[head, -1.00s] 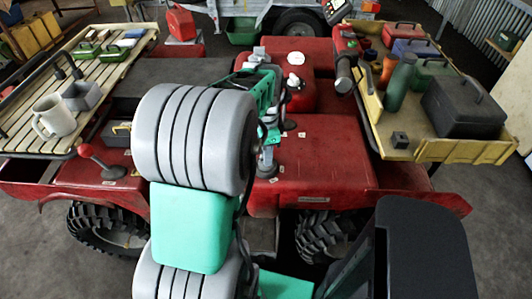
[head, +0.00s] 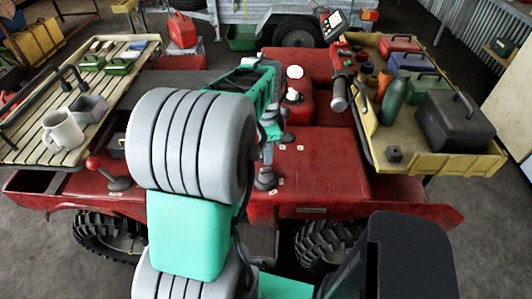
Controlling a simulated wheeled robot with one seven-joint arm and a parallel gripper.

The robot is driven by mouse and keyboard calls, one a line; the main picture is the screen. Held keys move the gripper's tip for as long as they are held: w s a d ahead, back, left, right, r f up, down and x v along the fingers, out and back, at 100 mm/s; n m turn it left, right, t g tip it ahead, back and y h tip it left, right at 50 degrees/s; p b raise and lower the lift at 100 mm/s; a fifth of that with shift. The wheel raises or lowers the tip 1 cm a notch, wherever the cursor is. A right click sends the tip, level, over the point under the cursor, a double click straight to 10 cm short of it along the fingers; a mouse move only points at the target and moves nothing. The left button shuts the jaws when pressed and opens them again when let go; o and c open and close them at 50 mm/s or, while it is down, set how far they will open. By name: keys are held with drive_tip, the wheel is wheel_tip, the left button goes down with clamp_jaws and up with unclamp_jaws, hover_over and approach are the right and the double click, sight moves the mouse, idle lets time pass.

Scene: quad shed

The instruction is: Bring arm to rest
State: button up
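My arm rises through the middle of the head view, with a large ribbed grey joint and teal links. A narrower teal and grey part of it shows just beyond the joint, over the red quad (head: 335,160). My gripper's fingertips cannot be made out, as the grey joint covers much of that area. I cannot tell whether it is open or shut, or whether it holds anything.
The slatted left rack (head: 30,140) holds a white mug (head: 62,130), a grey open box (head: 90,108) and green boxes. The yellow right tray (head: 440,166) holds a black toolbox (head: 455,124) and a green bottle (head: 393,101). A red-knobbed lever (head: 94,163) stands at left.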

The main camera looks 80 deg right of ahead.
drive_tip(key=shift+r, duration=0.3)
drive_tip(key=w+a+r+n+t+h, duration=0.1)
drive_tip(key=w+a+r+n, duration=0.1)
drive_tip(key=w+a+n, duration=0.75)
drive_tip(key=w+a+r+n, duration=0.2)
drive_tip(key=w+a+n, duration=0.3)
drive_tip(key=w, duration=0.7)
drive_tip(key=w+a+n+t, duration=0.1)
drive_tip(key=w+a+n, duration=0.1)
drive_tip(key=a+n, duration=0.5)
drive_tip(key=w+a+r+n+t+y, duration=0.1)
drive_tip(key=a+n, duration=0.7)
drive_tip(key=a, duration=1.1)
drive_tip(key=shift+w+a+t, duration=0.3)
drive_tip(key=shift+w+t, duration=0.1)
drive_tip(key=shift+w, duration=0.15)
